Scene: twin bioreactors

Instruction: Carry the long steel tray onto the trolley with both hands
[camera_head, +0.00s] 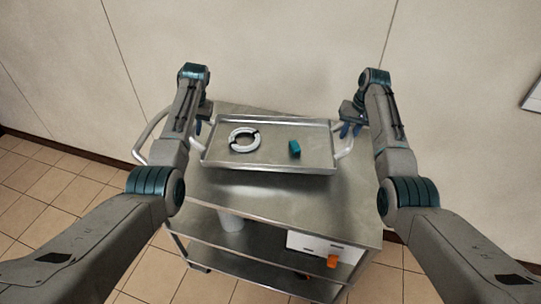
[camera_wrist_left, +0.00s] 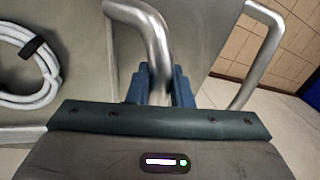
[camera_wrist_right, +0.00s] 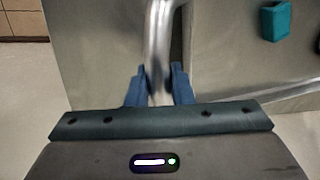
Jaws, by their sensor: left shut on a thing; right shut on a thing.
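The long steel tray (camera_head: 270,157) is over the top of the steel trolley (camera_head: 290,203) in the head view; I cannot tell whether it rests on it or is held just above. A coiled white hose (camera_head: 244,140) with dark bands and a teal block (camera_head: 294,149) lie in the tray. My left gripper (camera_head: 203,124) is shut on the tray's left handle, a bent tube that shows in the left wrist view (camera_wrist_left: 150,30). My right gripper (camera_head: 349,130) is shut on the tray's right handle, seen between the blue fingers in the right wrist view (camera_wrist_right: 158,45).
The trolley's own push handle (camera_head: 148,137) curves out at its left end, close to my left arm. Lower shelves hold a white cylinder (camera_head: 231,220) and a white box (camera_head: 322,246) with an orange part. A pale wall stands behind; tiled floor (camera_head: 40,200) is clear at left.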

